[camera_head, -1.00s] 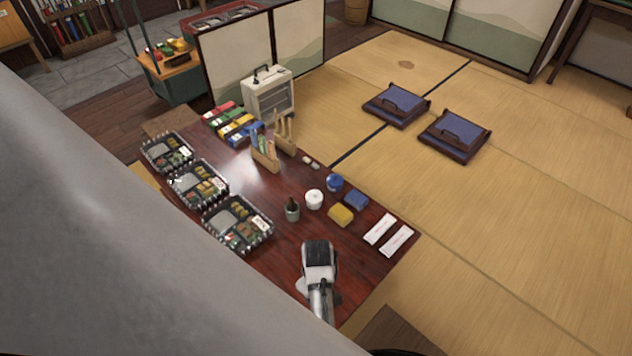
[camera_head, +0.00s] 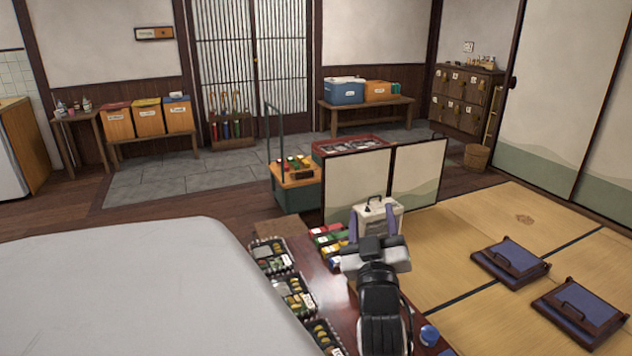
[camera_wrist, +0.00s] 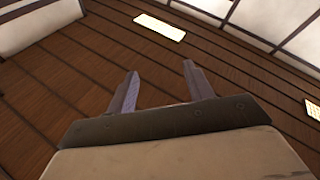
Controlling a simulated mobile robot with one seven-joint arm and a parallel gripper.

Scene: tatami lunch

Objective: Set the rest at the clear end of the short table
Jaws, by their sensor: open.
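My gripper (camera_head: 372,212) is open and empty, raised over the low red-brown table (camera_head: 328,288), its lavender fingers pointing up and away. In the wrist view my gripper (camera_wrist: 160,72) has nothing between its fingers, and brown planks with lit panels, seemingly the ceiling, lie beyond. I cannot pick out a rest in either current view; my arm hides much of the tabletop. Several black-edged lunch boxes (camera_head: 295,294) line the table's left side. A blue round pot (camera_head: 429,335) shows right of my arm. The table's near end is out of frame.
Floor seats (camera_head: 511,262) lie on the tatami at right. A large pale surface (camera_head: 120,285) fills the lower left.

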